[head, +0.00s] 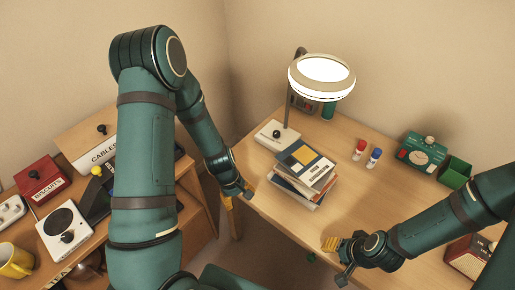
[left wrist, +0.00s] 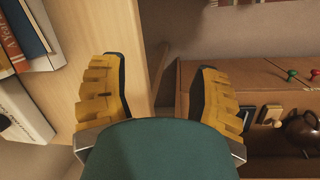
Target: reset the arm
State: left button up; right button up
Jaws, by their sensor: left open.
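My left arm reaches over from the left in the head view. Its gripper (head: 238,196), with yellow ribbed fingers, hangs at the left front edge of the desk (head: 290,213). In the left wrist view the fingers of this gripper (left wrist: 157,95) stand wide apart with nothing between them. The desk edge and the gap beside it lie beyond them. My right gripper (head: 335,258) is over the front edge of the desk, at the lower right. Its yellow finger pad shows, but I cannot tell how far its jaws are apart.
A book stack (head: 303,175) stands close right of my left gripper, below a lit ring lamp (head: 322,77). Red (head: 360,150) and blue (head: 374,158) capped items, a green clock-like box (head: 420,152) and a green bin (head: 454,172) stand behind. A crowded wooden cabinet (head: 200,235) is left.

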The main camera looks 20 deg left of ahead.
pick_arm(q)
jog(key=shift+s+d, duration=0.1)
jog(key=s+d+m, duration=0.3)
jog(key=d+m, duration=0.1)
jog(key=d, duration=0.2)
jog(key=s+d+m+t+h, duration=0.1)
jog(key=s+d+m, duration=0.2)
jog(key=d+m, duration=0.2)
jog(key=shift+d+r+m+t, duration=0.2)
jog(key=shift+d+m+t, duration=0.1)
jog(key=shift+d, duration=0.6)
jog(key=c, duration=0.3)
jog(key=shift+d, duration=0.1)
